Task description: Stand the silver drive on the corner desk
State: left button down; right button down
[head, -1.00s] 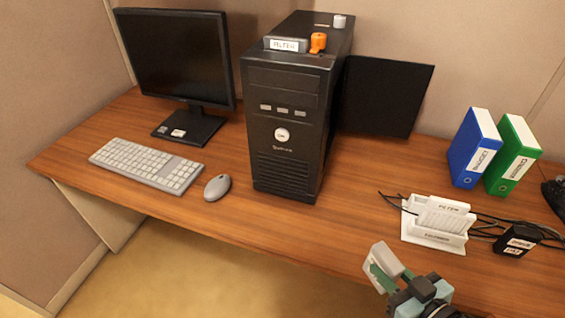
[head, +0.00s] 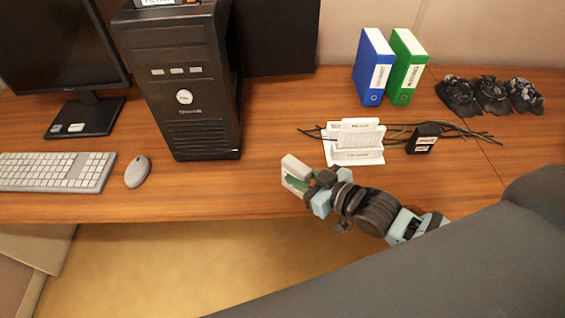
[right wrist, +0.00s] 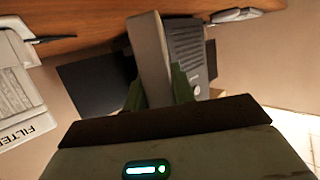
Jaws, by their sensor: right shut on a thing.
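The silver drive (head: 296,167) is a small light grey slab. My right gripper (head: 298,180) is shut on it, with green finger pads on its sides. They are at the front edge of the wooden corner desk (head: 270,135), seemingly just above it. In the right wrist view the drive (right wrist: 150,50) stands out from between the green fingers (right wrist: 158,92); its far end looks free. The gripper hides its lower part. My left gripper is not in view.
A white dock (head: 356,157) labelled FILTER stands just right of the drive, with black cables and a black adapter (head: 423,139). Blue (head: 372,75) and green (head: 405,70) binders stand behind. A black computer tower (head: 190,95) and mouse (head: 138,172) are left. Bare wood lies between tower and dock.

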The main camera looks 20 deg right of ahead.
aim_at(285, 157)
jog(key=w, duration=0.2)
jog(key=w+a, duration=0.1)
jog(key=w, duration=0.4)
jog(key=shift+a+f, duration=0.25)
jog(key=shift+w+a+f, duration=0.1)
jog(key=shift+w+f, duration=0.05)
jog(key=shift+f, duration=0.75)
jog(key=shift+w+f, duration=0.15)
jog(key=shift+f, duration=0.75)
jog(key=shift+f+b, duration=0.2)
jog(key=shift+b, duration=0.1)
jog(key=c, duration=1.2)
grip_release()
jog(key=shift+o, duration=0.2)
jog(key=shift+r, duration=0.2)
jog(key=v, duration=1.2)
jog(key=shift+p, duration=0.4)
